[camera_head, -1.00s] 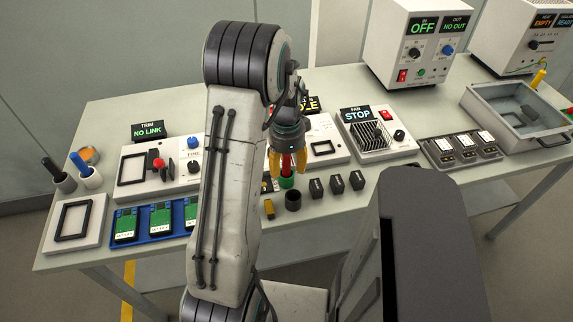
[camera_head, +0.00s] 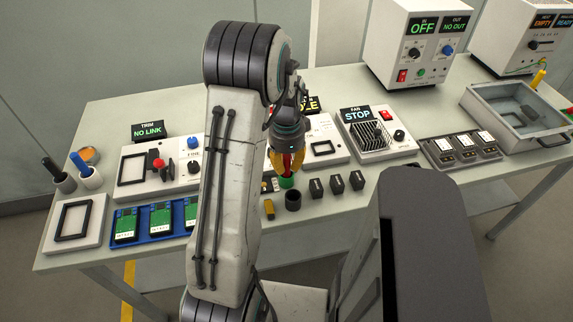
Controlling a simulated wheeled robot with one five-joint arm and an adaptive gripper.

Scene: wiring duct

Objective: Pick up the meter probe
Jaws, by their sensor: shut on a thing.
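The meter probe (camera_head: 286,170) shows as a red shaft between the yellow fingers of my gripper (camera_head: 286,165). My gripper points down and its fingers are shut on the probe. The probe's lower end is at the green holder (camera_head: 287,182) on the table; I cannot tell how far it sits inside. My arm hides part of the table to the left of the probe.
An empty dark cup (camera_head: 293,200) stands just in front of the green holder. Several small black blocks (camera_head: 337,183) lie to the right. The fan unit (camera_head: 378,133) is behind them. A blue tray (camera_head: 158,238) of green boards lies left.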

